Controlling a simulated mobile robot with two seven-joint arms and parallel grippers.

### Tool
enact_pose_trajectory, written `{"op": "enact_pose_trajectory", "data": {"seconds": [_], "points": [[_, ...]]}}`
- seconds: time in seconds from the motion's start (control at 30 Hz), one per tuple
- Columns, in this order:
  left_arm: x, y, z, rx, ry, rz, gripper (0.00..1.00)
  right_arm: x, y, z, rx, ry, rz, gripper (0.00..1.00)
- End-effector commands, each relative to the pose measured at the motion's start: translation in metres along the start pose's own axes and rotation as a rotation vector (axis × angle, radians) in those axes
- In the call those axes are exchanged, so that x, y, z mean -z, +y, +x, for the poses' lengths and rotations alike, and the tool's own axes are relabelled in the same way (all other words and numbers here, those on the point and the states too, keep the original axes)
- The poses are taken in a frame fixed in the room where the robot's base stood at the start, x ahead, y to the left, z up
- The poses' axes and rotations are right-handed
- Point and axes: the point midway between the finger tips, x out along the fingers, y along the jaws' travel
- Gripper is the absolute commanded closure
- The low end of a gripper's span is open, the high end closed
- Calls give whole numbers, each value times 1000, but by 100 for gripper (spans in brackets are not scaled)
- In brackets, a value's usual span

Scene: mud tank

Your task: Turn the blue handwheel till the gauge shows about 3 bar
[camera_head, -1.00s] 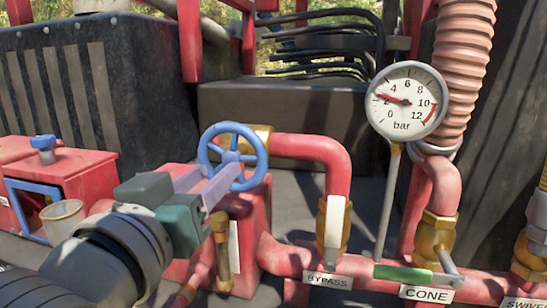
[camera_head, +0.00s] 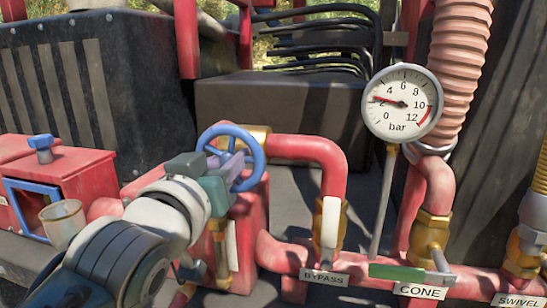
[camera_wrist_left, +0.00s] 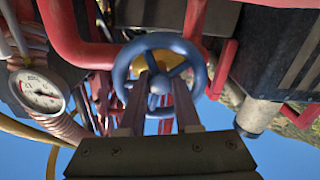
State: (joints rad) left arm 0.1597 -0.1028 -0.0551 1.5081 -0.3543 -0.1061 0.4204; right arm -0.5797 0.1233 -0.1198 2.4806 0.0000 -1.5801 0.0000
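The blue handwheel (camera_head: 236,158) sits on a brass fitting of the red pipework, left of centre in the head view. It also shows in the wrist view (camera_wrist_left: 117,75). My left gripper (camera_head: 232,165) is at the wheel. In the wrist view its two fingers (camera_wrist_left: 167,75) stand apart, one on each side of the hub, reaching across the lower rim among the spokes. Whether they touch the spokes I cannot tell. The round white gauge (camera_head: 403,127) reads a little above 2 bar, roughly 2.5. It also shows in the wrist view (camera_wrist_left: 40,103). My right gripper is out of view.
The bypass valve has a white lever (camera_head: 330,222). The cone valve has a green handle (camera_head: 395,272), lying along the red pipe. A ribbed hose (camera_head: 462,75) rises behind the gauge. A red box (camera_head: 75,175) and a cup (camera_head: 62,222) stand left of my arm.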

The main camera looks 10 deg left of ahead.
Motion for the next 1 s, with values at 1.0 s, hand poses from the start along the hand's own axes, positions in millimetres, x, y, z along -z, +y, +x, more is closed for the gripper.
{"op": "enact_pose_trajectory", "data": {"seconds": [1.0], "points": [[0,0,0,0,0,177,100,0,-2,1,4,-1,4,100]]}}
